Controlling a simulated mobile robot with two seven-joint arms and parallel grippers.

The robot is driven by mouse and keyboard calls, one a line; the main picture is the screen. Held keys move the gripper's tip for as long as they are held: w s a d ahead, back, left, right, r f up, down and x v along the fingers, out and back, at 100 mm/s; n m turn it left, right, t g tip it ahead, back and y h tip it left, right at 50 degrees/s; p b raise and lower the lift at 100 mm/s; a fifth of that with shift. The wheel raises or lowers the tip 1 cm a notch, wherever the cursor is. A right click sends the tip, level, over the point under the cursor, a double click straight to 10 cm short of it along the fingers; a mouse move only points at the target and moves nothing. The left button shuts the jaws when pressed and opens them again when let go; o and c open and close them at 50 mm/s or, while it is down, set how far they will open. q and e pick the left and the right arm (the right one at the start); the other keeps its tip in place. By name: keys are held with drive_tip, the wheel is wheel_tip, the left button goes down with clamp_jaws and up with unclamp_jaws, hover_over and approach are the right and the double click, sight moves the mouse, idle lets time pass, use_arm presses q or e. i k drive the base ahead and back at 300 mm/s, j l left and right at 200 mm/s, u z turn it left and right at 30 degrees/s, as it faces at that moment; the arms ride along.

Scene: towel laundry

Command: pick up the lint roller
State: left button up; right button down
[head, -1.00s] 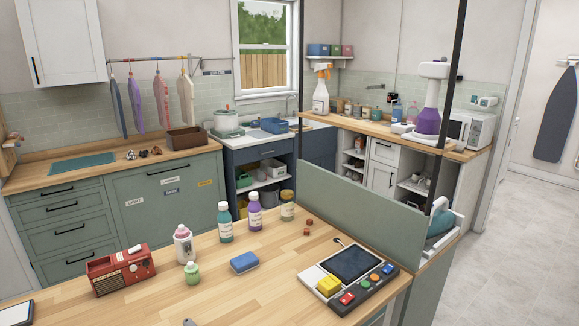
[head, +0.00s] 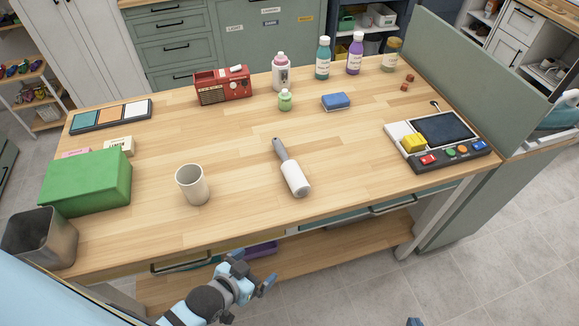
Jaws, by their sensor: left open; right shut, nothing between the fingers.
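The lint roller (head: 291,167) lies on the wooden worktop near its front middle. Its grey handle points to the back left and its white roll to the front right. My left gripper (head: 254,270) is open and empty, in front of the worktop's front edge and apart from the roller. Only a small blue tip of my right gripper (head: 414,321) shows at the bottom edge; it is shut, well apart from the roller.
A cup (head: 193,185) stands left of the roller. A green box (head: 87,181) and a grey bin (head: 41,238) are at the left end. A blue sponge (head: 336,101), red radio (head: 223,86) and several bottles stand behind. A button console (head: 436,139) is at the right. Wood around the roller is clear.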

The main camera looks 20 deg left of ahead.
sight(299, 186)
drive_tip(key=k+j+u, duration=0.1)
drive_tip(key=j+u, duration=0.5)
drive_tip(key=u, duration=0.15)
drive_tip(key=j+u, duration=0.35)
drive_tip(key=k+j, duration=0.05)
